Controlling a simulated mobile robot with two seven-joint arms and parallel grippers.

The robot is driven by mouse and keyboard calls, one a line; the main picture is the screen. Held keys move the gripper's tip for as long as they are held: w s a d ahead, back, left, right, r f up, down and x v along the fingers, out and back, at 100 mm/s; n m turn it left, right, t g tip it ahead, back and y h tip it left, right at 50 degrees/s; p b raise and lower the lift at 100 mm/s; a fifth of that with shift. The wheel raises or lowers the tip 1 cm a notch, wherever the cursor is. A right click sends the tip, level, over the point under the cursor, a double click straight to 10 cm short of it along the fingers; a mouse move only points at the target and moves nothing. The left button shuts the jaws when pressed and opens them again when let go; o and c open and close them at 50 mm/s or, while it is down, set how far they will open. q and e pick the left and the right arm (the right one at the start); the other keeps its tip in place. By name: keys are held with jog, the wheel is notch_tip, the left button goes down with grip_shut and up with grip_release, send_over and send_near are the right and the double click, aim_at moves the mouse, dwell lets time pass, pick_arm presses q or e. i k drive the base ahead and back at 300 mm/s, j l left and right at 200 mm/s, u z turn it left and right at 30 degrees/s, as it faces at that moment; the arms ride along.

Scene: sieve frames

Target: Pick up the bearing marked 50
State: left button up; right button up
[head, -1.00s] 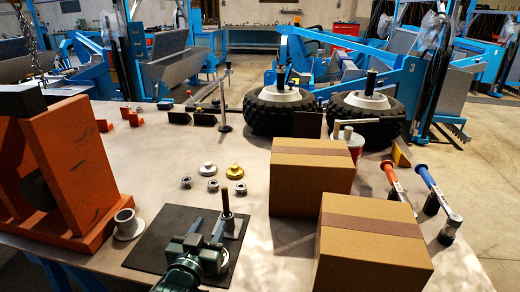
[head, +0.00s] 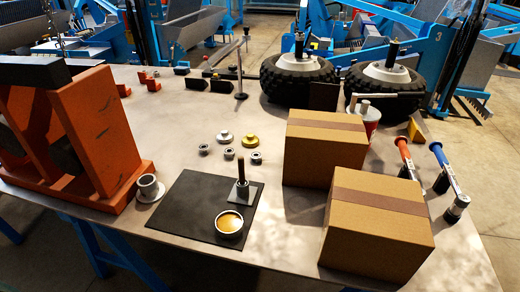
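Three small grey metal bearings stand in a loose row on the table: a left one (head: 203,149), a middle one (head: 222,154) and a right one (head: 256,157). They are too small for me to read any marking, so I cannot tell which is marked 50. Behind them lie a silver flanged part (head: 225,136) and a brass-coloured flanged part (head: 249,139). Neither of my grippers shows in the head view.
A black mat (head: 190,205) in front holds an upright post (head: 241,172) and a round dish with amber content (head: 229,224). Cardboard boxes (head: 325,150) (head: 375,235) stand right, an orange frame (head: 100,125) left. A flanged collar (head: 148,188) sits beside the mat.

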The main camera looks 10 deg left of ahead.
aim_at(256, 157)
jog(key=k+j+z, duration=0.2)
jog(key=j+z, duration=0.15)
jog(key=k+j+z, duration=0.2)
jog(key=j+z, duration=0.2)
jog(key=k+j+z, duration=0.15)
jog(key=z, duration=0.2)
jog(key=k, duration=0.1)
